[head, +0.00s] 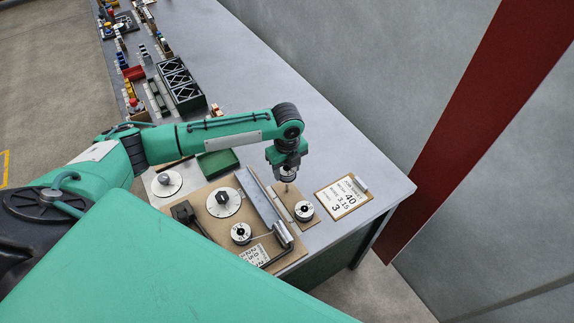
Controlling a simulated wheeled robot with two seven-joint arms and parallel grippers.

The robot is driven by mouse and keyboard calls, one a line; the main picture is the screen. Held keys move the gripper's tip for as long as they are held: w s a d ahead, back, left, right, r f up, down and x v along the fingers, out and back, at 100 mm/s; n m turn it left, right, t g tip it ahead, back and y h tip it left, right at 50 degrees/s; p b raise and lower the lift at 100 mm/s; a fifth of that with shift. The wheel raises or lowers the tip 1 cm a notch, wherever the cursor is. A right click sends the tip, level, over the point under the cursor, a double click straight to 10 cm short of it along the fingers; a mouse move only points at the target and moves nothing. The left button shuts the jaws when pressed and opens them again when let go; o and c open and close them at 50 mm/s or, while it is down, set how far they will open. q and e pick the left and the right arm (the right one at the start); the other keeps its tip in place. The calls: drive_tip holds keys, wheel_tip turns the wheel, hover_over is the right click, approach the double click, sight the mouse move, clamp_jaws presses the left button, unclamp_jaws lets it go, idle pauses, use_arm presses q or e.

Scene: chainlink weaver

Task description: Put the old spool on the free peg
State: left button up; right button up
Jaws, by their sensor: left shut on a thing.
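My left gripper (287,170) points straight down over the far end of a small brown peg board (287,194). It is shut on the old spool (286,178), a small pale disc that is mostly hidden by the gripper. A thin post shows just under it on the board; I cannot tell whether the spool is around the post or above it. Another white spool (304,210) with a dark centre sits at the near end of that board. A similar spool (241,232) sits on the larger brown base board (205,222). My right gripper is not in view.
A large white disc (224,202) and a grey rail (262,207) are on the base board. Another disc (166,183) lies to the left. A clipboard with numbers (343,196) lies right of the peg board, near the table edge. A green tray (218,163) stands behind.

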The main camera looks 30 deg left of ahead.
sight(287, 185)
use_arm(q)
drive_tip(key=shift+f+b, duration=3.4)
drive_tip(key=shift+b, duration=0.3)
drive_tip(key=shift+f, duration=1)
drive_tip(key=o, duration=1.2)
drive_tip(key=shift+o, duration=0.2)
wheel_tip(287, 185, up, 14)
drive_tip(key=b, duration=0.3)
drive_tip(key=shift+f, duration=0.15)
